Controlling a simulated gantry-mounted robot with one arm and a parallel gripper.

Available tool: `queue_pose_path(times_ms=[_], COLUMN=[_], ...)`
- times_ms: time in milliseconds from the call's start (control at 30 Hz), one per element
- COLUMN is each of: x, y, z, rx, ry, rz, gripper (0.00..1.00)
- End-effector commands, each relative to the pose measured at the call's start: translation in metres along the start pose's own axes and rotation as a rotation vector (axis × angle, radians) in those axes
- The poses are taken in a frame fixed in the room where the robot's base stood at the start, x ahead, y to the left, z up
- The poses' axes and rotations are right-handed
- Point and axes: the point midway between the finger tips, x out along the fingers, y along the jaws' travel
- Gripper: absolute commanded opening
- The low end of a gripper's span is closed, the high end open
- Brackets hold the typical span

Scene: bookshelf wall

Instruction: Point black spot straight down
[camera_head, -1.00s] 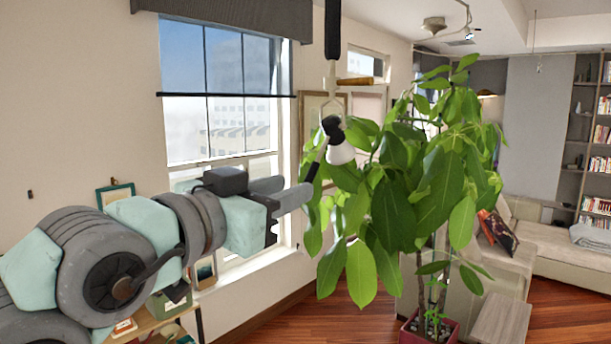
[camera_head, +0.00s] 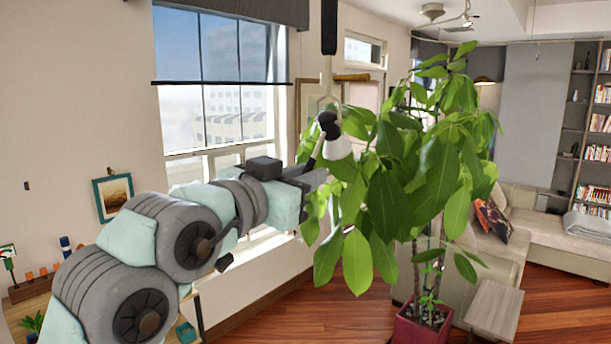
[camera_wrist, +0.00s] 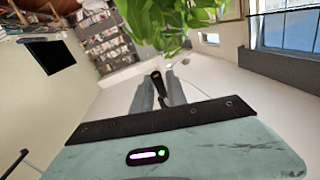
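The spot lamp (camera_head: 338,147) hangs near the middle of the head view, with a black cap on a white cone. The cone faces down and slightly right, so it is tilted. A thin black handle (camera_head: 315,154) slants down-left from its cap. My gripper (camera_head: 318,178) is just below the handle, its fingers pointing right. In the wrist view, a black piece (camera_wrist: 157,80) with a reddish end lies between the two grey fingers, which stand apart. I cannot tell whether they touch it. Leaves hide part of the area behind the lamp.
A large leafy plant (camera_head: 440,170) in a red pot (camera_head: 422,325) stands just right of and behind the lamp. A black hanging cylinder (camera_head: 329,25) is above it. A window (camera_head: 215,85) and wall lie to the left. A sofa (camera_head: 560,225) is farther right.

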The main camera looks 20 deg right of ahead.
Motion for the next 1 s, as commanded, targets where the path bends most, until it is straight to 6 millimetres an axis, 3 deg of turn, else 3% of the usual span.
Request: queue_pose_path(times_ms=[200,1000], x=[-0.0001,0.0000], y=[0.0000,0.0002], z=[0.0000,0.0000], rx=[0.000,0.000], ry=[0.000,0.000], rz=[0.000,0.001], gripper=[0.00,0.00])
